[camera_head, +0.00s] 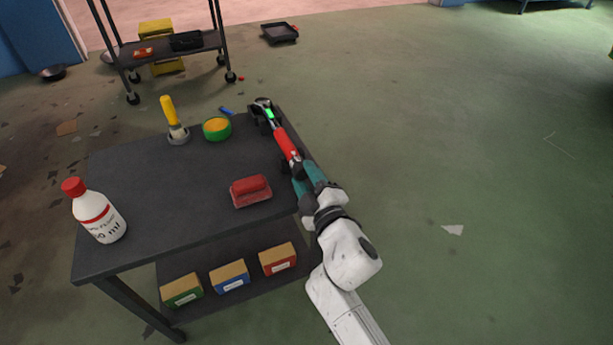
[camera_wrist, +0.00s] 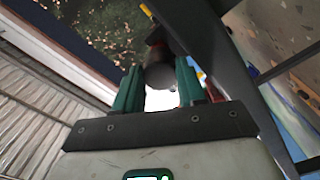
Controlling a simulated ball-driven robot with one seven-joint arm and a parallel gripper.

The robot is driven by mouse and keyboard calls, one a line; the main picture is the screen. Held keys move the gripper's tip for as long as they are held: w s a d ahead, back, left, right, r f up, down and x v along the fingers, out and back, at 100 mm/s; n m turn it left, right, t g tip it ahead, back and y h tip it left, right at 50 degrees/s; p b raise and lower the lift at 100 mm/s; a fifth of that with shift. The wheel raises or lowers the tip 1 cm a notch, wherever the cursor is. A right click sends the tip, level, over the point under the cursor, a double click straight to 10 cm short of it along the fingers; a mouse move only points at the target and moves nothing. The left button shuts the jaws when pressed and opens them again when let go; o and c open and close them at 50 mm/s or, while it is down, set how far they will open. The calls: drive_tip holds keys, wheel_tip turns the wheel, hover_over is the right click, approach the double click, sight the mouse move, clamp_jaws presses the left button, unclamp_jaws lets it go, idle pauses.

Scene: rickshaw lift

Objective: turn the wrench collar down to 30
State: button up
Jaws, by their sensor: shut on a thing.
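The wrench (camera_head: 285,142) lies along the right edge of the dark table, with a black head (camera_head: 262,107) at the far end, a small bright green patch and a red shaft. My gripper (camera_head: 300,172) is at its near end. In the wrist view my gripper (camera_wrist: 159,85) has its two teal fingers on either side of a dark round end of the wrench (camera_wrist: 160,68), shut on it. This appears to be the collar end. The fingers hide part of it, and no scale marks or number can be read.
On the tabletop (camera_head: 150,180) are a red brush-like block (camera_head: 251,190), a green-and-yellow round tin (camera_head: 217,128), a yellow-handled brush in a cup (camera_head: 172,120) and a white bottle (camera_head: 98,212). Several small boxes (camera_head: 229,276) stand on the lower shelf. The floor to the right is open.

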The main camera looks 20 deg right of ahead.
drive_tip(key=shift+n, duration=0.3)
idle(0.4)
drive_tip(key=o, duration=1)
drive_tip(key=shift+o, duration=0.3)
drive_tip(key=shift+f, duration=0.15)
